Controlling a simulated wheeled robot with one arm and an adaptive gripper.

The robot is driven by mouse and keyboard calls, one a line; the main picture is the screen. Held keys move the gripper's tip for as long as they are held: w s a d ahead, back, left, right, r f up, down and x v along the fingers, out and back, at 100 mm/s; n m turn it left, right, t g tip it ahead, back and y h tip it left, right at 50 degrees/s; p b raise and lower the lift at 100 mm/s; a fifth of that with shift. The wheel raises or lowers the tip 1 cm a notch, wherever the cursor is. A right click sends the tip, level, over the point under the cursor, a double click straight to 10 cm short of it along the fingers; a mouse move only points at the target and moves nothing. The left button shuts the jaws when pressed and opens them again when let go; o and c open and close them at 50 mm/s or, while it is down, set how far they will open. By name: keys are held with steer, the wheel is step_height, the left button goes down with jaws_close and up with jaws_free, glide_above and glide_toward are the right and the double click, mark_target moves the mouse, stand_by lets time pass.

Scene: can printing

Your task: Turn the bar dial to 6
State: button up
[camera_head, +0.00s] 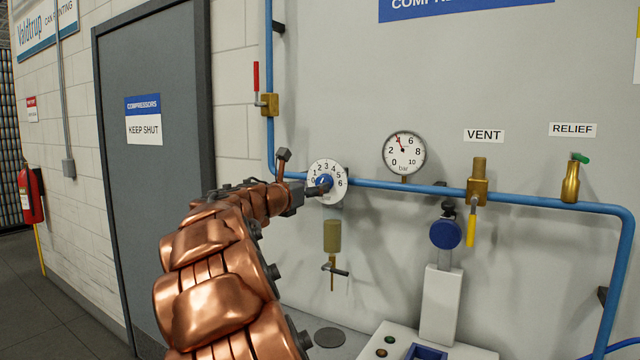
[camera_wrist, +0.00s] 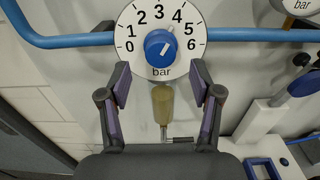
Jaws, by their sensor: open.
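The bar dial (camera_head: 327,168) is a white disc on the blue pipe, numbered 0 to 6; it also fills the upper middle of the wrist view (camera_wrist: 132,32). Its blue knob (camera_wrist: 158,47) has a pale mark that seems to point up and right, roughly toward 4; the exact reading is hard to tell. My gripper (camera_wrist: 160,88) is open and empty, its two fingers apart below the knob, tips over the dial's lower edge in the picture. In the head view my gripper (camera_head: 318,189) is at the dial and partly covers it; contact cannot be told.
A brass filter bowl (camera_head: 332,235) hangs below the dial. A pressure gauge (camera_head: 404,155) has a red needle near 4. A red-handled valve (camera_head: 268,103) is upper left. The vent valve (camera_head: 478,182) and relief valve (camera_head: 571,181) are right. A blue pipe (camera_head: 420,187) runs across.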

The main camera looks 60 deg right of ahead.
steer(key=shift+d+p, duration=0.4)
steer(key=shift+d, duration=1.75)
steer(key=shift+c, duration=0.2)
steer(key=c, duration=1.1)
steer(key=shift+f+m+b, duration=0.1)
steer(key=shift+m+b, duration=0.25)
steer(key=shift+m, duration=0.05)
steer(key=shift+w+m+b, duration=0.15)
steer(key=shift+m+b, duration=4.3)
steer(key=shift+m, duration=1.15)
